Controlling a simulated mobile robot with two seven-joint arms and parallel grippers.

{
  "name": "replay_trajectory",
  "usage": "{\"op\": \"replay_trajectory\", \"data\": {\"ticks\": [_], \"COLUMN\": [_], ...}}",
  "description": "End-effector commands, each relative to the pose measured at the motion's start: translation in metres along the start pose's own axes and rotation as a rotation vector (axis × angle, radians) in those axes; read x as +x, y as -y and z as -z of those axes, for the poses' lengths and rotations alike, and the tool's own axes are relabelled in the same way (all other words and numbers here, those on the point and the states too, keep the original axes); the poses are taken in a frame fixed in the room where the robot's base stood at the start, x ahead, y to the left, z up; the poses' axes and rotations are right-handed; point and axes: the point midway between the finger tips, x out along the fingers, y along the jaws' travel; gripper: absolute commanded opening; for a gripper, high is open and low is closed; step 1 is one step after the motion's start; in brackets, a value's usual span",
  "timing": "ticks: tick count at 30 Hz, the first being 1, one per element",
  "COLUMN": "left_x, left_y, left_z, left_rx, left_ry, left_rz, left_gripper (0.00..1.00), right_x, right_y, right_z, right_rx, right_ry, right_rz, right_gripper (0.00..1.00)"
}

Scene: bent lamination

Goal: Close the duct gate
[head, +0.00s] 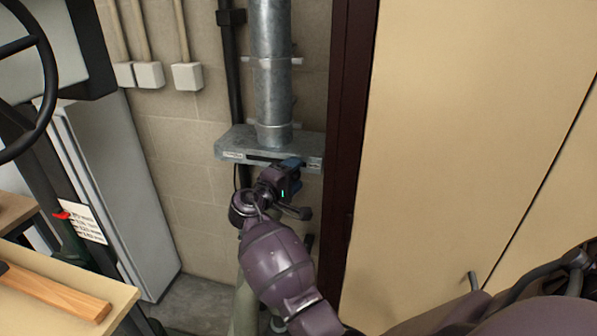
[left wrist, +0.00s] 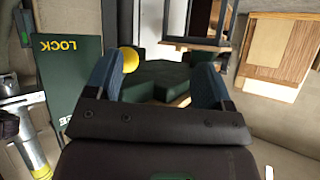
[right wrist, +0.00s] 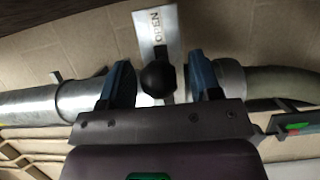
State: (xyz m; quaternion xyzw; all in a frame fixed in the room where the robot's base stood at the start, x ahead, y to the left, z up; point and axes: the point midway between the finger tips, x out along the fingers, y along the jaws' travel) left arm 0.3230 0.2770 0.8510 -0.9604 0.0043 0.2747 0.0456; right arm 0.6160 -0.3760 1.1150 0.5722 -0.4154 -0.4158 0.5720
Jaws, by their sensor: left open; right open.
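The duct gate (head: 236,143) is a flat grey metal housing on the vertical metal duct (head: 272,75) in the head view. My right gripper (head: 291,166) is at its front right and hides part of it. In the right wrist view, a metal slide plate (right wrist: 170,20) marked OPEN sticks out of the duct line, with a round black knob (right wrist: 157,76) on it. The open fingers of the right gripper (right wrist: 160,68) stand on either side of the knob, with small gaps visible. My left gripper (left wrist: 155,85) is open in the left wrist view, apparently empty, away from the gate.
A dark red door frame (head: 349,110) and tan panel (head: 450,130) stand right of the duct. A white cabinet (head: 115,175) and a bench with a hammer (head: 60,291) are at left.

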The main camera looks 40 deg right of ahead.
Motion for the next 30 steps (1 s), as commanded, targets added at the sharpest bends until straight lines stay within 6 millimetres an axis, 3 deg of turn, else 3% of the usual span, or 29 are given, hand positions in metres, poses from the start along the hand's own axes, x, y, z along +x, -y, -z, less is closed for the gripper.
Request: {"op": "replay_trajectory", "data": {"ticks": [11, 23, 30], "left_x": [-0.0001, -0.0002, 0.0026], "left_y": [-0.0002, 0.0000, -0.0002], "left_z": [-0.0003, -0.0006, -0.0051], "left_rx": [-0.001, -0.001, 0.000], "left_ry": [0.001, 0.001, 0.001], "left_rz": [0.000, 0.000, 0.000], "left_gripper": [0.75, 0.75, 0.75], "right_x": [-0.0016, -0.0014, -0.0042], "right_y": [0.0001, 0.0003, 0.0015], "right_z": [0.0002, 0.0002, 0.0073], "right_rx": [0.000, 0.000, 0.001], "right_ry": [0.000, 0.000, -0.001], "right_rz": [0.000, 0.001, 0.001], "right_gripper": [0.58, 0.00, 0.00]}}
